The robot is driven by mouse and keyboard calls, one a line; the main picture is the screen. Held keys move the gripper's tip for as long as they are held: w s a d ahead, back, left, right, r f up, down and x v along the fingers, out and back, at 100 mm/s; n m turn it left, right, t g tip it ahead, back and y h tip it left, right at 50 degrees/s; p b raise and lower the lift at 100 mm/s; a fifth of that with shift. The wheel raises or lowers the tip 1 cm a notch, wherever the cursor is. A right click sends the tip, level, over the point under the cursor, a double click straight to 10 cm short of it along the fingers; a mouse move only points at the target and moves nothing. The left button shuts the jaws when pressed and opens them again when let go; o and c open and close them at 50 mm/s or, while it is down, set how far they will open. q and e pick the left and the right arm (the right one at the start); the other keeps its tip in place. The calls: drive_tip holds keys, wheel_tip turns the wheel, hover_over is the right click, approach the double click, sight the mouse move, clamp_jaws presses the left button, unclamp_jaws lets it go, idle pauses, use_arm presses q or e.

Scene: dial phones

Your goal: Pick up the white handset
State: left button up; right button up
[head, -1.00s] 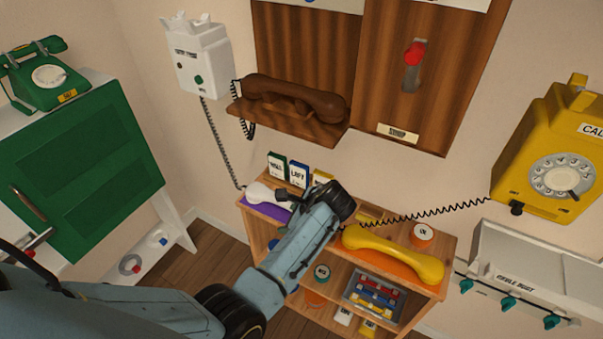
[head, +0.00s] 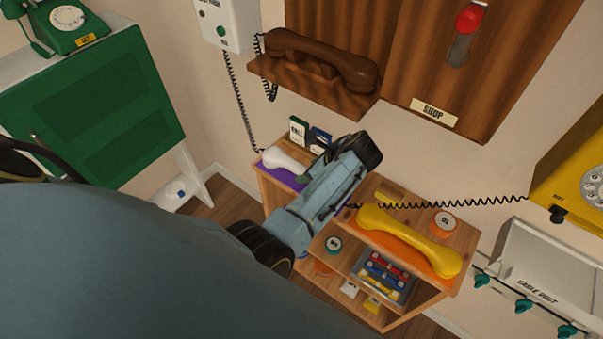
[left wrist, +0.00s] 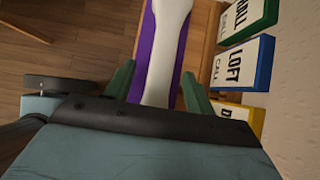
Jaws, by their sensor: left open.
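The white handset (head: 285,159) lies on a purple mat (head: 273,175) at the left end of the wooden shelf's top. Part of it is hidden behind my left arm in the head view. In the left wrist view, the white handset (left wrist: 163,50) runs away from the camera along the purple mat (left wrist: 145,48). My left gripper (left wrist: 158,72) is open, its two green fingers on either side of the handset's near part. I cannot tell whether they touch it. My right gripper is not in view.
Small labelled cards, including a blue LOFT card (left wrist: 243,62), stand close right of the handset in the wrist view. A yellow handset (head: 408,240) lies on the shelf's right half. A brown handset (head: 322,60) rests on a wall ledge above. A coiled cord (head: 240,105) hangs by the wall.

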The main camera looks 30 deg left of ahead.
sight(304, 170)
use_arm(q)
drive_tip(key=b+x, duration=0.1)
drive_tip(key=x, duration=0.3)
drive_tip(key=shift+a, duration=0.15)
drive_tip(key=shift+w+a+f, duration=0.1)
drive_tip(key=shift+a+f, duration=0.05)
drive_tip(key=shift+a, duration=0.1)
drive_tip(key=c, duration=1.1)
clamp_jaws()
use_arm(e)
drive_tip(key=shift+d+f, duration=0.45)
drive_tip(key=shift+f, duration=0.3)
